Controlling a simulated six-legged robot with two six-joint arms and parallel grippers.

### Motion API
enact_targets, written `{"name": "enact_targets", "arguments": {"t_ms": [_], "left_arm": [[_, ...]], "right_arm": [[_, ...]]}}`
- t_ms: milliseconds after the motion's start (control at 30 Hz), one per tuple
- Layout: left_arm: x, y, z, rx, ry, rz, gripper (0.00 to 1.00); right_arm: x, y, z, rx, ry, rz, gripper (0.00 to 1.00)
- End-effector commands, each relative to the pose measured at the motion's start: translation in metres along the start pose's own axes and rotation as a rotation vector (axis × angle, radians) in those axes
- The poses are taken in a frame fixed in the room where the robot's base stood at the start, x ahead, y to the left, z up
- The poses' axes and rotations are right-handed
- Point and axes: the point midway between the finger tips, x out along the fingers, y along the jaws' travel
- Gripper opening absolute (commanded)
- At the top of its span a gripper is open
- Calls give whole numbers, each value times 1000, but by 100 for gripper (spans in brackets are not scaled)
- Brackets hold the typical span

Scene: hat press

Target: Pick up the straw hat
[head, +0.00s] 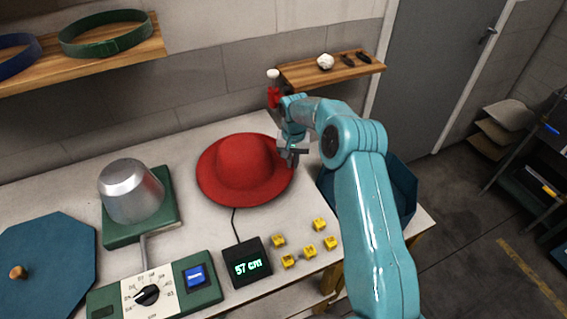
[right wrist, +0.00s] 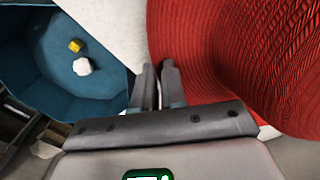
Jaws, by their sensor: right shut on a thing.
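The only whole hat on the table is a red one (head: 243,165) with a round crown and a wide brim, lying brim down. In the right wrist view its red surface (right wrist: 200,50) shows a fine ribbed weave. My right gripper (head: 291,158) is at the right edge of the brim. In the right wrist view its two fingers (right wrist: 159,78) are close together at the brim's edge, shut on it. The fingertips partly hide the gripped edge. The hat looks level and at the table surface; I cannot tell any gap below it. My left gripper is not in view.
A blue bin (head: 404,184) stands right of the table, behind my right arm. Left are a metal hat block (head: 131,191) on a green base and a control panel (head: 152,294). A display (head: 246,264) and several yellow blocks (head: 288,261) lie in front. A shelf (head: 330,72) hangs behind.

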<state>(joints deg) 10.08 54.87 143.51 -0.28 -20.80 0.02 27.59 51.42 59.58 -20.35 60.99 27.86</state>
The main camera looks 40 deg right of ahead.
Motion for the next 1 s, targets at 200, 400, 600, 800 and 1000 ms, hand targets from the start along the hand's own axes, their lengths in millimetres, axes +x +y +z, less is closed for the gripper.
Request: {"name": "enact_targets", "arguments": {"t_ms": [200, 400, 600, 800, 1000], "left_arm": [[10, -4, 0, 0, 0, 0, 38], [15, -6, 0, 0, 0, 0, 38], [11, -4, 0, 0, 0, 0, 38], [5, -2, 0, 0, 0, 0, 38], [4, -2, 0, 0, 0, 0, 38]], "right_arm": [[-40, -1, -1, 0, 7, -3, 0], [-97, -1, -1, 0, 7, -4, 0], [-154, -1, -1, 0, 5, -3, 0], [-184, 0, 0, 0, 2, -1, 0], [-190, 0, 0, 0, 0, -1, 0]]}}
